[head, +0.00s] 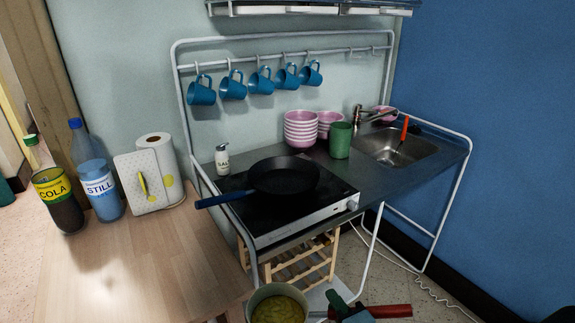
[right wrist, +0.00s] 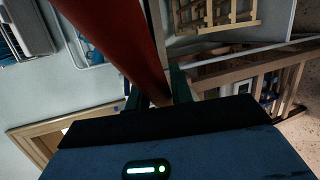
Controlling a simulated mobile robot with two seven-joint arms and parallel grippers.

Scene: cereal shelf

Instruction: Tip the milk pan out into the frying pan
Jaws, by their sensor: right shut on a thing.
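The milk pan (head: 254,300) is at the bottom edge of the head view, upright, with yellow-green contents (head: 279,311) inside. Its red handle (head: 392,311) points right. My right gripper (head: 346,309) is shut on this handle, which also shows between the fingers in the right wrist view (right wrist: 120,45). The milk pan is in front of the cooker, apart from the frying pan. The black frying pan (head: 284,177) sits on the hob, looks empty, and its blue handle (head: 222,198) points left. My left gripper is not in view.
The black hob (head: 322,198) stands on a metal counter with a sink (head: 398,148) at right. A salt shaker (head: 222,158), pink bowls (head: 300,130) and a green cup (head: 340,140) stand behind. Blue mugs (head: 261,80) hang above. Bottles (head: 100,188) stand on the wooden table (head: 150,265).

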